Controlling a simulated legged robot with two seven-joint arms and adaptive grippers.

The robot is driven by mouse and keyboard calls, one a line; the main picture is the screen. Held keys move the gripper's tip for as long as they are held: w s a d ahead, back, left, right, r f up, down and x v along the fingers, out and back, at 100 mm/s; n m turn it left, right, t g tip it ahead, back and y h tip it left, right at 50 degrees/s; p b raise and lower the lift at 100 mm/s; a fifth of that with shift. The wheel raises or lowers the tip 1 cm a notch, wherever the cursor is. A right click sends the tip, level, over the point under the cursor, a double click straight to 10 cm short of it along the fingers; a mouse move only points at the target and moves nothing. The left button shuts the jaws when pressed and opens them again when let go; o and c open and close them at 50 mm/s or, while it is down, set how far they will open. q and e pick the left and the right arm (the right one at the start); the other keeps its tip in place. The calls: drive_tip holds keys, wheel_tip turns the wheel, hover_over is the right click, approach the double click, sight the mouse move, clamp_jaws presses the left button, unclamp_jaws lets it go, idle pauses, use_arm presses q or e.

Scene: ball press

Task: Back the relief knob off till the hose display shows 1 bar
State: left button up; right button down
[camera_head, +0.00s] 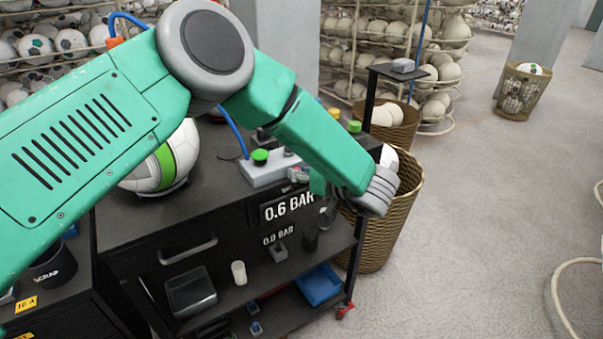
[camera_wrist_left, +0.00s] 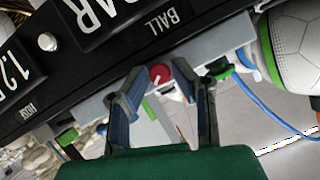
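A red relief knob (camera_wrist_left: 160,74) shows in the wrist view on a grey unit at the bench edge. My left gripper (camera_wrist_left: 160,70) has its two fingers apart, one on each side of the knob, with gaps visible. In the head view the left gripper (camera_head: 300,175) is at the bench's front edge, partly hidden behind my arm. The hose display (camera_wrist_left: 12,75) shows 1.2, its remainder cut off. The ball display (camera_head: 288,207) reads 0.6 BAR in the head view. My right gripper is not in view.
A white and green ball (camera_head: 182,150) rests on the bench. A grey unit (camera_head: 265,172) with a green button stands on top. Below are a blue tray (camera_head: 318,286) and a clear bin (camera_head: 190,292). A wicker basket (camera_head: 385,235) stands right of the bench; floor beyond is open.

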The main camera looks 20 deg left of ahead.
use_arm(q)
drive_tip(key=shift+d, duration=0.15)
clamp_jaws()
drive_tip(key=shift+s+n+t+h+p, duration=0.1)
drive_tip(key=shift+n+t+h+p, duration=0.4)
drive_tip(key=shift+n, duration=0.65)
drive_tip(key=shift+s+n+t+h+p, duration=0.15)
drive_tip(key=shift+n+t+h, duration=0.35)
drive_tip(key=shift+n+t, duration=0.5)
drive_tip(key=shift+n, duration=0.25)
drive_tip(key=o, duration=0.6)
unclamp_jaws()
drive_tip(key=shift+o, duration=0.2)
